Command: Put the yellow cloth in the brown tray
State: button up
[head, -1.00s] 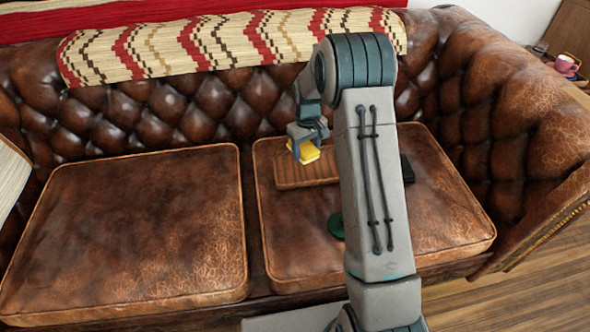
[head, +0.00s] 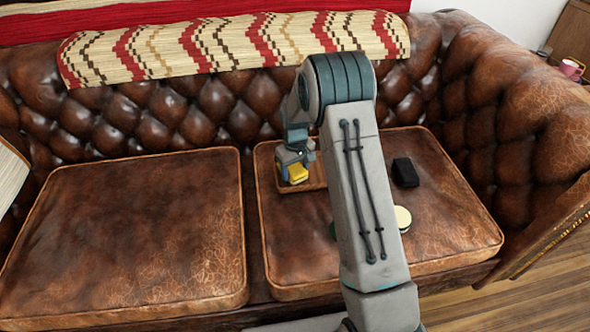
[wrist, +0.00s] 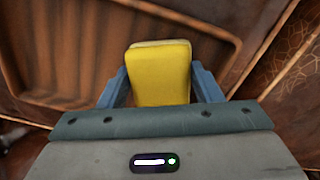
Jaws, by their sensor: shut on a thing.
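The yellow cloth (head: 298,173) is a small folded block; it also shows in the wrist view (wrist: 160,72). My gripper (head: 294,168) is shut on it, with a blue finger on each side of it in the wrist view (wrist: 160,88). The brown tray (head: 316,176) lies on the right seat cushion, partly hidden behind my arm. In the wrist view, the ridged tray (wrist: 60,65) fills the left and back. The cloth is over the tray's left part in the head view; I cannot tell whether it touches the tray floor.
A black block (head: 405,172) sits on the right cushion, right of my arm. A round cream-topped green thing (head: 402,218) is partly hidden by my arm. The left cushion (head: 130,230) is clear. A pink cup (head: 570,68) stands beyond the armrest.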

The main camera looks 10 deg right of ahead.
aim_at(295, 169)
jog(key=o, duration=0.9)
notch_tip(295, 169, up, 12)
jog(key=p, duration=0.4)
jog(key=s+d+r+m, duration=0.2)
jog(key=s+r, duration=0.9)
jog(key=s, duration=0.9)
jog(key=s+r+m, duration=0.1)
jog(key=s, duration=0.5)
jog(key=s+d+m+t, duration=0.1)
jog(key=s, duration=0.5)
jog(key=shift+s+d+r, duration=0.1)
jog(key=shift+r, duration=0.15)
